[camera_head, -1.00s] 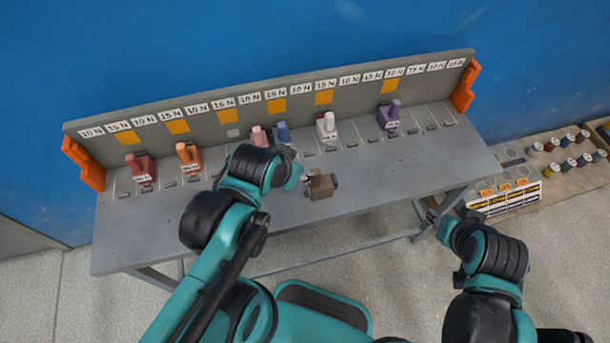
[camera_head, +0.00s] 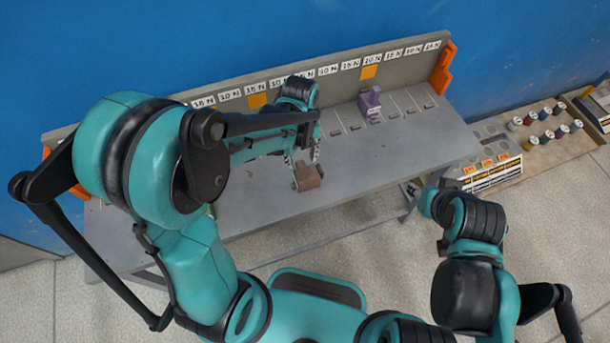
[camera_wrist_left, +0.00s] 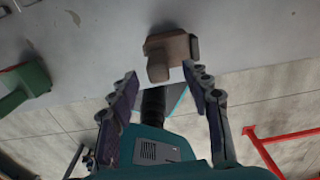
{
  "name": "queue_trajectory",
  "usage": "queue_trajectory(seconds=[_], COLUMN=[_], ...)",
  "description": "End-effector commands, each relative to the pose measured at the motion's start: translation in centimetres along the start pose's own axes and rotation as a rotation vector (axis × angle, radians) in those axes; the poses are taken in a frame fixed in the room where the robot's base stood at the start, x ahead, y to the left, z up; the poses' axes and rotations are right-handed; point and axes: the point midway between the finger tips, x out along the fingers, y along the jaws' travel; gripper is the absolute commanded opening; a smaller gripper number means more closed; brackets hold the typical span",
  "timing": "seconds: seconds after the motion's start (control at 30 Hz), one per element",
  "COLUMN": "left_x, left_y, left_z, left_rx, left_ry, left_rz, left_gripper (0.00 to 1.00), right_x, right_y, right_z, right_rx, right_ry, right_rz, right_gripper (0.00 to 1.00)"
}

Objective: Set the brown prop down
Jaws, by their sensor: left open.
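The brown prop (camera_head: 308,178) sits on the grey table near its front edge, apart from the row of other props. My left gripper (camera_head: 303,155) is open right beside it, on its far side in the head view. In the left wrist view the brown prop (camera_wrist_left: 168,50) lies just beyond the tips of the spread fingers (camera_wrist_left: 160,74), with nothing clamped between them. My right gripper (camera_head: 418,190) hangs off the table's front right side; its fingers are too small to read.
A purple prop (camera_head: 371,104) stands at the back of the table (camera_head: 405,150). My left arm hides the other props. A green prop (camera_wrist_left: 24,88) shows in the left wrist view. A back panel carries labels; a low bench with spools (camera_head: 530,140) stands at the right.

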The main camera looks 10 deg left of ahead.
Motion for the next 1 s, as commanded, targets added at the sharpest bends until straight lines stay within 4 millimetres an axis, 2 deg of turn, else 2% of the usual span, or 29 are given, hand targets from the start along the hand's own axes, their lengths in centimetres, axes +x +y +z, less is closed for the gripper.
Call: queue_trajectory(seconds=[0.43,0.57,0.77,0.83,0.97,1.0], left_x=[6.4,7.2,7.1,7.1,7.1,7.1], left_y=[0.3,0.3,0.3,0.3,0.3,0.3], left_z=[-0.2,-0.2,-0.2,-0.2,-0.2,-0.2], left_rx=[-0.002,-0.002,-0.003,-0.003,-0.003,-0.003], left_ry=[-0.001,-0.001,-0.001,-0.001,-0.001,-0.001], left_rz=[-0.001,-0.001,-0.001,-0.001,-0.001,-0.001], left_gripper=[0.48,0.48,0.48,0.35,0.01,0.0], right_x=[2.2,2.4,2.3,2.3,2.3,2.3], right_y=[0.0,0.0,0.0,0.0,0.0,0.0], right_z=[1.6,1.7,1.7,1.7,1.7,1.7], right_rx=[0.0,0.0,0.0,0.0,0.0,0.0], right_ry=[0.0,0.0,0.0,0.0,0.0,0.0], right_rz=[0.0,0.0,0.0,0.0,0.0,0.0], right_gripper=[0.4,0.4,0.4,0.4,0.4,0.4])
